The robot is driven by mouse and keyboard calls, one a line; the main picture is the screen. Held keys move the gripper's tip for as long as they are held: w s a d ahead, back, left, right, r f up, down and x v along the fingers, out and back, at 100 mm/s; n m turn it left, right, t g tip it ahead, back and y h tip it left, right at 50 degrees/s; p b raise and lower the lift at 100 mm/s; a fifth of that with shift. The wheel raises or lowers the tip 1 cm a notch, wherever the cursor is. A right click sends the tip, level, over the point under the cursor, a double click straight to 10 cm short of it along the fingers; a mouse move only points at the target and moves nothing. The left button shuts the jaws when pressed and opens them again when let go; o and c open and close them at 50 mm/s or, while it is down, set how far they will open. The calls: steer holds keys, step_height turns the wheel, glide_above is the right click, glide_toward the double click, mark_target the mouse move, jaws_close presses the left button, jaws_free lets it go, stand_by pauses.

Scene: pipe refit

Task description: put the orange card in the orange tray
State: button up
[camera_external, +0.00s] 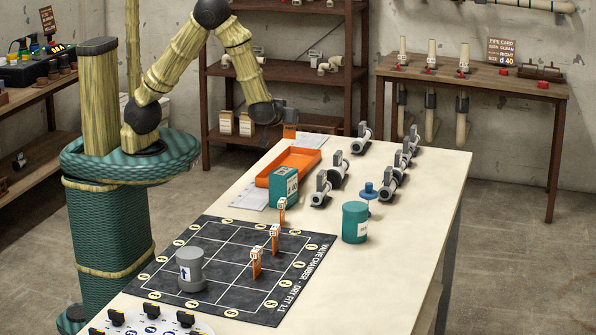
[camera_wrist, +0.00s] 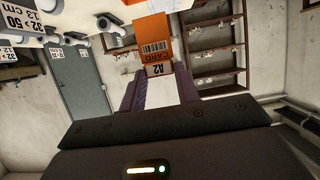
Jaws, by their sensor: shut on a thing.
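The orange card (camera_external: 290,131) is held at the end of my arm, just above and behind the far end of the orange tray. In the wrist view the card (camera_wrist: 152,32) shows a barcode and a label reading A2. My gripper (camera_wrist: 158,85) is shut on the card's lower edge there, one finger on each side. In the external view my gripper (camera_external: 284,118) is dark and partly hidden by the wrist. The orange tray (camera_external: 268,182) lies on the pale table with its inside visible; I see no card in it. Whether card and tray touch cannot be told.
A green box (camera_external: 284,188) stands at the tray's near end. White sheets lie beside the tray. Grey valves (camera_external: 338,168) stand to its right, with a green can (camera_external: 355,222). Small orange pieces and a grey cylinder (camera_external: 190,270) stand on the dark mat (camera_external: 225,243).

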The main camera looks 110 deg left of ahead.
mark_target(287, 138)
step_height(287, 138, down, 6)
steer(key=shift+f+b, duration=0.1)
steer(key=shift+b, duration=0.4)
steer(key=shift+f, duration=0.1)
steer(key=shift+w+f, duration=0.1)
steer(key=shift+f, duration=1.75)
steer(key=shift+b, duration=0.3)
steer(key=o, duration=0.9)
steer(key=shift+f, duration=0.1)
steer(key=shift+o, duration=0.2)
